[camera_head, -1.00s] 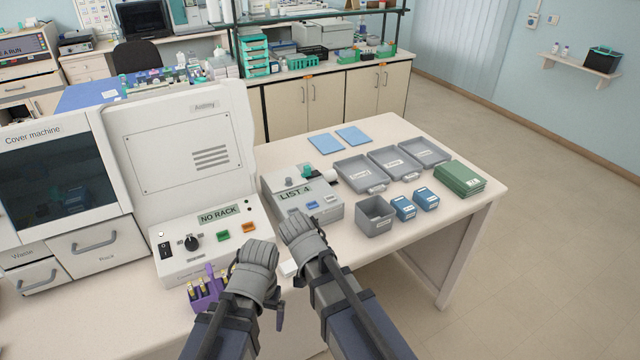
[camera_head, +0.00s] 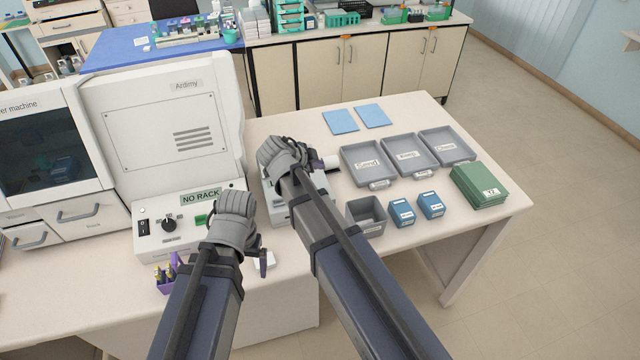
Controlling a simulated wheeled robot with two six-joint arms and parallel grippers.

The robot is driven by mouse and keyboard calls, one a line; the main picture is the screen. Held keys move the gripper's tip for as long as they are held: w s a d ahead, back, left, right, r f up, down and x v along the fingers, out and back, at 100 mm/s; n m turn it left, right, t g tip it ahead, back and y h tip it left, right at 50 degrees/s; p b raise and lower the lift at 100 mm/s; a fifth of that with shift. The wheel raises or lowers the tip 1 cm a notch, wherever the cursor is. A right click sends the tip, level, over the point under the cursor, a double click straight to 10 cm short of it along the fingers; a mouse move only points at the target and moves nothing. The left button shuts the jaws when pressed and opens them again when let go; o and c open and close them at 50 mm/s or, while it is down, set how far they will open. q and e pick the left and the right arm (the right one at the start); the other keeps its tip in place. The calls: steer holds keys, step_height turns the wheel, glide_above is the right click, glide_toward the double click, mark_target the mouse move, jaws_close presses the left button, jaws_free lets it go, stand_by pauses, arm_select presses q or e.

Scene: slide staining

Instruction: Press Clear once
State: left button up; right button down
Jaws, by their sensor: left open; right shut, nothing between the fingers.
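The grey list device (camera_head: 284,214) stands on the table right of the machine. My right gripper (camera_head: 284,158) is over it and hides most of it, including its display and most of its buttons. I cannot make out a Clear button. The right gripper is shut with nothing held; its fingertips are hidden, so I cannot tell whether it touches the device. My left gripper (camera_head: 240,232) is open and empty, in front of the staining machine's control panel (camera_head: 155,238).
The panel display (camera_head: 201,196) reads NO RACK. Grey trays (camera_head: 366,164), a grey bin (camera_head: 366,216), blue boxes (camera_head: 402,211) and green boxes (camera_head: 479,187) stand to the right.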

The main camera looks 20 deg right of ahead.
steer(key=shift+w+a+r, duration=0.1)
stand_by(0.4)
step_height(320, 180, down, 9)
steer(key=b, duration=0.9)
stand_by(1.6)
steer(key=shift+f+b, duration=0.35)
steer(key=shift+f+b, duration=0.35)
stand_by(0.6)
steer(key=shift+r, duration=0.1)
steer(key=shift+r+p, duration=0.65)
steer(key=shift+p, duration=0.15)
